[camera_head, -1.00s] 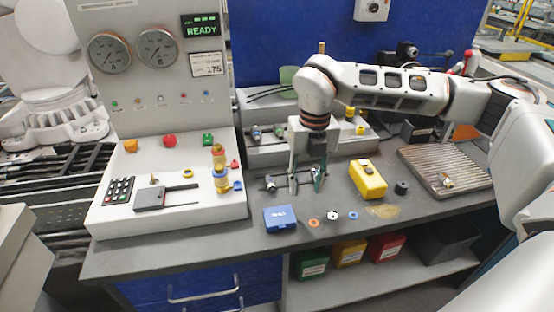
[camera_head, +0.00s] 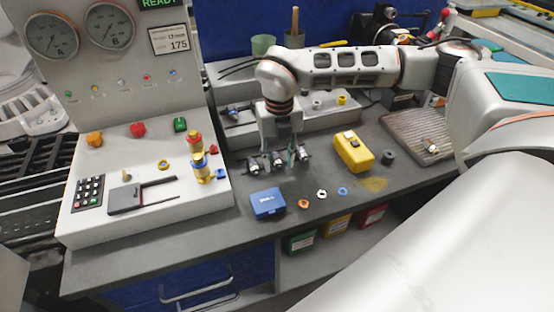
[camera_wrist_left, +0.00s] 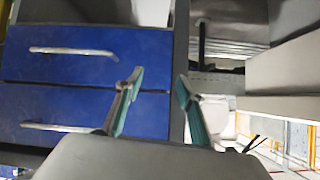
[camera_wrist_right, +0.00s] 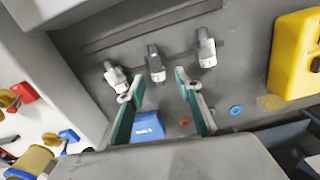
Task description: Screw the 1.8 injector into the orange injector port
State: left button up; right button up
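Three small grey-and-white injectors lie in a row on the bench: a left one (camera_wrist_right: 115,75), a middle one (camera_wrist_right: 155,65) and a right one (camera_wrist_right: 206,48). No size marking can be read, so I cannot tell which is the 1.8. My right gripper (camera_wrist_right: 159,78) is open and empty, pointing down, with the middle injector showing between its fingertips in the right wrist view. In the head view it (camera_head: 280,156) hangs over the row. My left gripper (camera_wrist_left: 160,77) is open and empty, facing blue drawers. I cannot make out a certain orange injector port.
A blue box (camera_head: 268,203), an orange ring (camera_head: 303,203), a white ring (camera_head: 321,194) and a blue ring (camera_head: 342,191) lie in front. A yellow box (camera_head: 354,152) stands right. The control panel (camera_head: 128,55) is left. A ribbed tray (camera_head: 420,135) is far right.

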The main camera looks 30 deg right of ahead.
jog(key=shift+f, duration=0.35)
grip_shut()
jog(key=shift+r, duration=0.1)
